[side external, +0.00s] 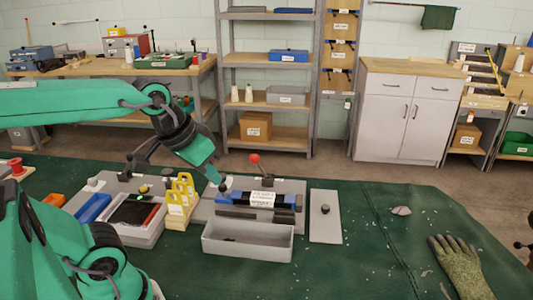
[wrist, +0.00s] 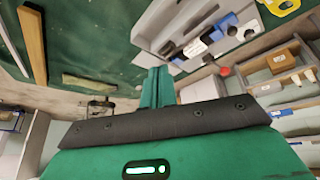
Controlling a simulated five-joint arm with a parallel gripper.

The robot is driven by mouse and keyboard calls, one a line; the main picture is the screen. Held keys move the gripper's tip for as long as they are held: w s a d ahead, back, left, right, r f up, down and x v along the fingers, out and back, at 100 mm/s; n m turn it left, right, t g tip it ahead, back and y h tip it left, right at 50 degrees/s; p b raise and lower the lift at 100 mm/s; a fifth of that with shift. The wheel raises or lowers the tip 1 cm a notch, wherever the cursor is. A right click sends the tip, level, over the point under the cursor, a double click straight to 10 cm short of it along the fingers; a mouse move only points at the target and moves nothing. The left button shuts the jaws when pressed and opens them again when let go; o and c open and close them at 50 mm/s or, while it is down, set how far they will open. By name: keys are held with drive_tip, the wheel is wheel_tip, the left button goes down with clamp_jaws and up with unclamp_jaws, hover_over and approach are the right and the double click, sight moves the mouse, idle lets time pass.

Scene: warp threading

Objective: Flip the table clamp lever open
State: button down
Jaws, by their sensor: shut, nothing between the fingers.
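A lever with a red ball knob (side external: 255,158) stands up, slightly tilted, at the back of the grey clamp fixture (side external: 287,188) on the green table. A blue and black bar with a white label (side external: 262,199) lies across the front of the fixture; it also shows in the wrist view (wrist: 195,48). My gripper (side external: 216,179) is shut and empty, pointing down at the fixture's left end, left of the red knob and apart from it. In the wrist view my gripper's fingers (wrist: 157,75) are together.
A grey open tray (side external: 248,243) stands in front of the fixture. A glove (side external: 460,268) lies at right; the cloth between is mostly clear.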

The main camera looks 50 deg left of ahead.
drive_tip(key=w+a+r+n+g, duration=0.2)
drive_tip(key=w+a+n+g, duration=0.1)
drive_tip(key=w+a+n, duration=1.05)
drive_tip(key=w+a+f+n+g, duration=0.1)
drive_tip(key=w+a+f+n, duration=0.3)
drive_tip(key=a, duration=0.3)
drive_tip(key=w+a+f+n, duration=0.4)
drive_tip(key=w+a+n, duration=0.1)
drive_tip(key=a+n, duration=0.1)
drive_tip(key=shift+a+f+g, duration=0.25)
drive_tip(key=shift+a+g, duration=0.15)
drive_tip(key=shift+a, duration=0.35)
